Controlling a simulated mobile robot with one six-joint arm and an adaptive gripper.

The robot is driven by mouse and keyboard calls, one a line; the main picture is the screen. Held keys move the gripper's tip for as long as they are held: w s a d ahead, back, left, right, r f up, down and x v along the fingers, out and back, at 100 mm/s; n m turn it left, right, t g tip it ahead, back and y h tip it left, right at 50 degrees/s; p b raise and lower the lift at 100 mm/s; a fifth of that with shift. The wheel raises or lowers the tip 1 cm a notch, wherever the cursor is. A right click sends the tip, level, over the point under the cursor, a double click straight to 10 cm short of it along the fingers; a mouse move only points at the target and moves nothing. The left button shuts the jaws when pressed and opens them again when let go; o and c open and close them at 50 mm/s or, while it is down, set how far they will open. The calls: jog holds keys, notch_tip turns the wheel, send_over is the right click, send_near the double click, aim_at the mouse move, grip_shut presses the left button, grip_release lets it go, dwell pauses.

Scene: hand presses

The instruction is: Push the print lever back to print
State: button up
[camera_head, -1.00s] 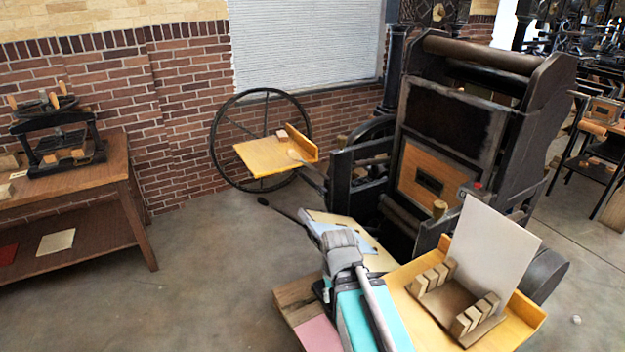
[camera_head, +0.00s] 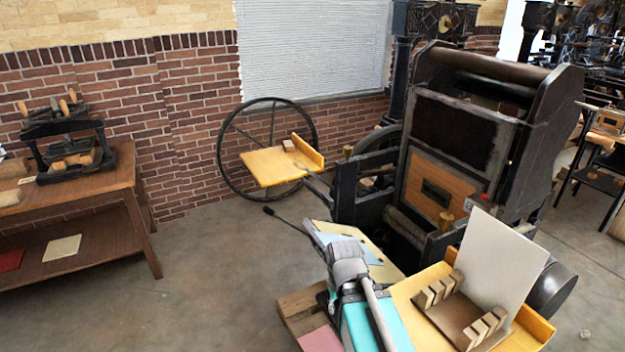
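The black hand press (camera_head: 455,150) stands at centre right with its upright platen and a framed wooden block showing. A thin dark lever with a small black knob (camera_head: 268,210) sticks out to the left from the press's near side; I take it for the print lever. Its lower end is hidden behind my arm and the board. My arm, grey and teal, rises from the bottom middle, with its grey joint left of the yellow board. I cannot make out my gripper's fingers, and no contact with the lever shows.
A yellow board (camera_head: 410,290) with wooden racks and a white sheet (camera_head: 502,258) sits right of my arm. A smaller yellow shelf (camera_head: 268,170) juts out before the spoked wheel (camera_head: 222,140). A wooden table (camera_head: 90,190) stands left. Floor between table and press is clear.

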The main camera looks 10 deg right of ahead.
jog(key=o, duration=0.4)
jog(key=shift+w, duration=0.3)
jog(key=shift+o, duration=0.9)
jog(key=w+d+m+h+b, duration=0.1)
jog(key=w+h, duration=0.1)
jog(key=w, duration=0.6)
jog(key=w+f+m+h+b, duration=0.1)
jog(key=w+m+h, duration=0.1)
jog(key=w, duration=0.6)
jog(key=shift+d+t+h+b, duration=0.35)
jog(key=shift+d+t+h, duration=0.05)
jog(key=shift+h, duration=0.1)
jog(key=m+t+h+b, duration=0.65)
jog(key=m+h, duration=0.25)
jog(key=h, duration=0.2)
send_near(299, 164)
jog(key=a, duration=0.1)
jog(key=a+f, duration=0.1)
jog(key=a+p, duration=0.1)
jog(key=shift+w+f, duration=0.1)
jog(key=shift+f, duration=0.25)
jog(key=x, duration=1.3)
jog(key=shift+w+d+r, duration=0.25)
jog(key=shift+w+d, duration=0.05)
jog(key=shift+d, duration=0.05)
